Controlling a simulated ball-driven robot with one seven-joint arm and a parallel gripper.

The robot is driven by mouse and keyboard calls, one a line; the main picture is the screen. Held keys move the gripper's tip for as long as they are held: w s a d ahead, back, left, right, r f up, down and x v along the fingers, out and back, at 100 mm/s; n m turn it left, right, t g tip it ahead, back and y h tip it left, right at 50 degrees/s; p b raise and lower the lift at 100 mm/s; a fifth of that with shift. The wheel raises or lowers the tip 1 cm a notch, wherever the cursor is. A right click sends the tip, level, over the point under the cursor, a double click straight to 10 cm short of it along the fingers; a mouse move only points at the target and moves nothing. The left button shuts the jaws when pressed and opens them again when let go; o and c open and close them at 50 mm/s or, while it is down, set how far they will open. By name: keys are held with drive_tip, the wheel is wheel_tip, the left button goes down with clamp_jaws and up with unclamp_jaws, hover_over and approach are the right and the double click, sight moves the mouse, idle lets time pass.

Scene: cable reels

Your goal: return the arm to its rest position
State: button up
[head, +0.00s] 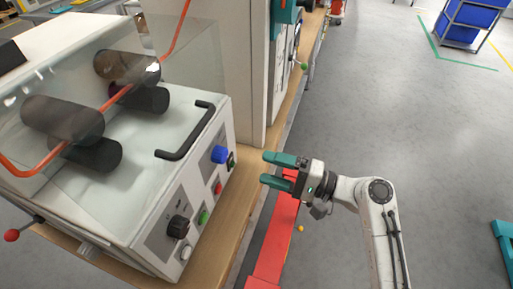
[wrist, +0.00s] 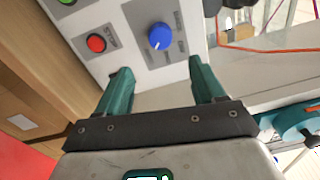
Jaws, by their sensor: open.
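My gripper (head: 272,171) is open, with two green fingers pointing left toward the front panel of the white machine (head: 216,125). The fingers are apart from the panel and hold nothing. In the wrist view, my gripper (wrist: 160,85) has its fingers spread, with the blue knob (wrist: 161,37) showing beyond and between them. In the head view the blue knob (head: 219,154) is a short way left of the fingertips. My arm reaches up from the bottom right of the head view.
The panel carries a red button (head: 218,188), a green button (head: 203,217) and a black knob (head: 178,227). Black rollers and an orange cable sit under the clear cover. A wooden bench edge (head: 228,236) and a red beam (head: 271,250) lie below my gripper. Open grey floor (head: 400,115) is right.

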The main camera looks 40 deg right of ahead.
drive_tip(key=s+a+f+n+g+h, duration=0.35)
drive_tip(key=s+f+n+g, duration=0.35)
drive_tip(key=f, duration=0.6)
drive_tip(key=s+d+f+n+g+h, duration=0.2)
drive_tip(key=s+g+h, duration=0.1)
drive_tip(key=s, duration=0.4)
drive_tip(key=s+d+f+n+g+h, duration=0.1)
drive_tip(key=s+d+n+g+h, duration=0.1)
drive_tip(key=s, duration=0.5)
drive_tip(key=shift+d+f+n+g+h, duration=0.45)
drive_tip(key=shift+g+h, duration=0.45)
drive_tip(key=shift+h, duration=0.35)
drive_tip(key=shift+s, duration=0.1)
